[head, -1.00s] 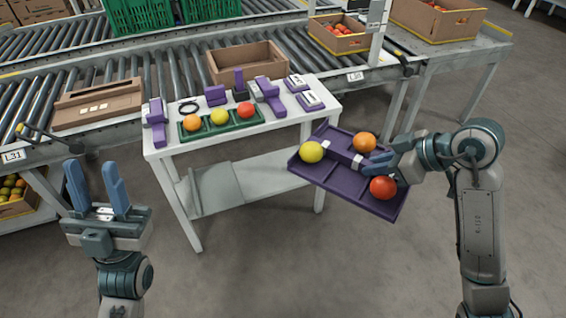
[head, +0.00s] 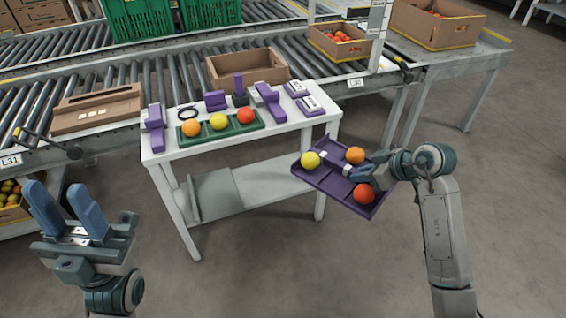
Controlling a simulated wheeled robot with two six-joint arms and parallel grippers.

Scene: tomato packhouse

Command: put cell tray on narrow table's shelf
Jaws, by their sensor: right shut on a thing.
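The purple cell tray (head: 325,181) hangs in the air just right of the narrow table, tilted in the picture. It carries a yellow tomato (head: 310,160), an orange one (head: 355,155) and a red one (head: 364,193). My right gripper (head: 360,173) is shut on the tray at its right side; its fingertips are partly hidden. The narrow white table (head: 240,146) has a lower shelf (head: 270,182) with a grey upright panel (head: 215,193) on its left part. The shelf's right part looks bare. My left gripper (head: 65,208) is open and empty at the lower left.
A roller conveyor (head: 180,82) with boxes and crates runs behind. The table's front right leg (head: 320,200) stands near the tray. Floor in front is clear.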

